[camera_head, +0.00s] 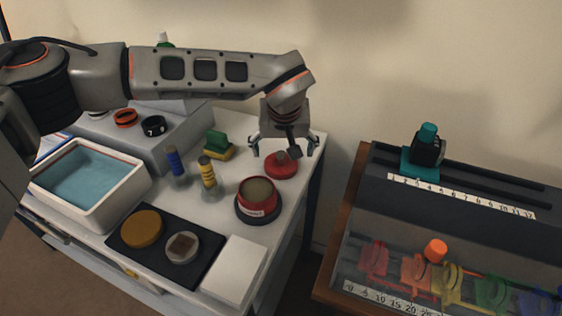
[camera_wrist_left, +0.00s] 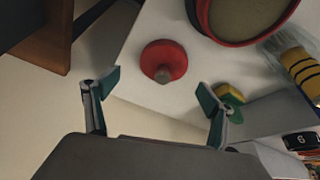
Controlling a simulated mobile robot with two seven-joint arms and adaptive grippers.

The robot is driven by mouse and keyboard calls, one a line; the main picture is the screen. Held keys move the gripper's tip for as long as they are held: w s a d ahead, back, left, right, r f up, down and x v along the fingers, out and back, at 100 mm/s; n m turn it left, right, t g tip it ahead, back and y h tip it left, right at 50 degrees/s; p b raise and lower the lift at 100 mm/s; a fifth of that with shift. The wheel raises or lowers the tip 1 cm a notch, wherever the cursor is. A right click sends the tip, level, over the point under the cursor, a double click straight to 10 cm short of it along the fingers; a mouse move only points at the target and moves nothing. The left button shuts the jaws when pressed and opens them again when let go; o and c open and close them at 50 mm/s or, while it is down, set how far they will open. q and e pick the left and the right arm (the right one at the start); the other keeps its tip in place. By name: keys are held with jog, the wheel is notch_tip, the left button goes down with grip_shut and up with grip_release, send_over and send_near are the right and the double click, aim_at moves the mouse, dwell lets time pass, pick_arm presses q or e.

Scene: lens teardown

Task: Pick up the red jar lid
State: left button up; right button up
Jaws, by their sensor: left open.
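The red jar lid (camera_head: 281,167) lies on the white table near its back right edge, with a small knob on top. It also shows in the left wrist view (camera_wrist_left: 165,62), ahead of and roughly between the fingers. My left gripper (camera_head: 284,146) is open and empty, above and just behind the lid, pointing down. In the left wrist view its two fingers (camera_wrist_left: 158,92) stand wide apart, and neither touches the lid. My right gripper is not in view.
A red-rimmed jar (camera_head: 258,198) stands in front of the lid. A green and yellow sponge (camera_head: 219,146) and two yellow- and blue-banded brushes (camera_head: 208,174) are to the left. A dark bench (camera_head: 465,206) with colored clamps stands right, across a gap.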

aim_at(281, 154)
pick_arm(q)
jog(key=x, duration=0.4)
jog(key=shift+w+a+f+b, duration=0.2)
jog(key=shift+w+a+b, duration=0.1)
jog(key=shift+b, duration=0.1)
jog(key=shift+r, duration=0.15)
jog(key=c, duration=1.2)
jog(key=shift+o, duration=0.2)
